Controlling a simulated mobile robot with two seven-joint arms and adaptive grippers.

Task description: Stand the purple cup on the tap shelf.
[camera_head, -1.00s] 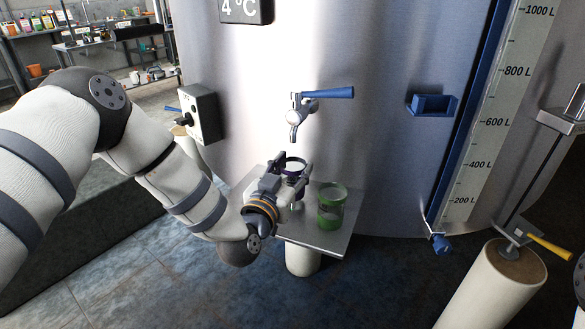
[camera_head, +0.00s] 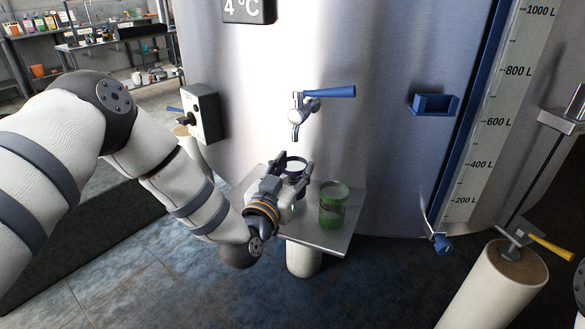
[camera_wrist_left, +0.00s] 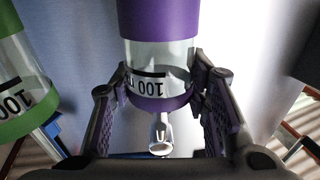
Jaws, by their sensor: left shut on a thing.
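The purple cup (camera_head: 295,171) is clear with purple bands at its ends and a "100" mark. My left gripper (camera_head: 294,164) is shut around it, over the shelf and below the tap (camera_head: 301,117). In the left wrist view the cup (camera_wrist_left: 158,58) sits between the two fingers, with its purple band at the fingertips. The tap shelf (camera_head: 318,242) is a flat metal plate at the tank's foot. The gripper hides the cup's base in the head view, so I cannot tell whether it touches the shelf. My right gripper is out of view.
A green cup (camera_head: 333,206) stands on the shelf just right of the purple cup. The steel tank wall (camera_head: 380,150) rises behind. A control box (camera_head: 203,113) sticks out at the left, and a blue holder (camera_head: 433,104) at the right. The shelf's front right is bare.

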